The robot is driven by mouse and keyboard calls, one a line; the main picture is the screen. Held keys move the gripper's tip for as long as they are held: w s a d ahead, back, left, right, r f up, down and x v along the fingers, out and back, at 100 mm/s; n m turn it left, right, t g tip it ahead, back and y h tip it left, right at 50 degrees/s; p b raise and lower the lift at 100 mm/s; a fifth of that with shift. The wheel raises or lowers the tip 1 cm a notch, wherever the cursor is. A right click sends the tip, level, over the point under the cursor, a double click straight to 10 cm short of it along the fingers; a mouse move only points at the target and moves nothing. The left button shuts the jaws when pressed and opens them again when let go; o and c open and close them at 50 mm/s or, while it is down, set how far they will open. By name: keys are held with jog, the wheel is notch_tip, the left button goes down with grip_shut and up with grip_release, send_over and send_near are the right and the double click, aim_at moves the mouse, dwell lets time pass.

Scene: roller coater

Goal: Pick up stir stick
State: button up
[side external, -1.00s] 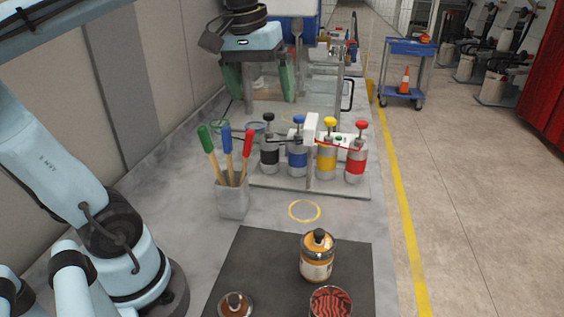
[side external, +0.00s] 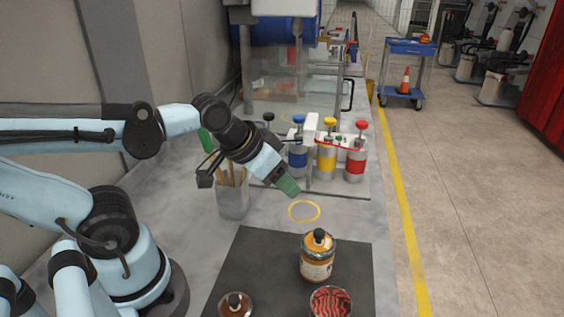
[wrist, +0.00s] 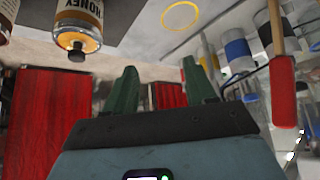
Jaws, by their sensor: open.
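Stir sticks stand in a grey cup (side external: 233,203) on the counter. In the side view the green handle (side external: 206,140) shows, while my arm hides the other handles. In the wrist view a stick with a red handle (wrist: 283,92) and wooden shaft shows at the right, outside my fingers. My gripper (side external: 288,186) is tilted downward, just right of the cup and above the counter. In the wrist view its two green fingers (wrist: 160,86) are apart, with nothing held between them.
Pump bottles with blue (side external: 297,160), yellow (side external: 326,160) and red (side external: 356,163) bands stand on a tray behind my gripper. A honey bottle (side external: 317,262), another jar (side external: 235,305) and a red-striped container (side external: 330,302) occupy the dark mat (side external: 262,262). A yellow ring (side external: 304,211) marks bare counter.

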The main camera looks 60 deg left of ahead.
notch_tip(320, 180, up, 17)
jog(key=n+g, duration=0.7)
jog(key=n, duration=2)
send_over(243, 175)
jog(key=f, duration=0.7)
jog(key=w+f, duration=0.1)
jog(key=f, duration=0.2)
jog(key=shift+a+f, duration=0.15)
jog(key=shift+f, duration=0.2)
jog(key=shift+a+f, duration=0.1)
jog(key=shift+f, duration=2.6)
grip_shut()
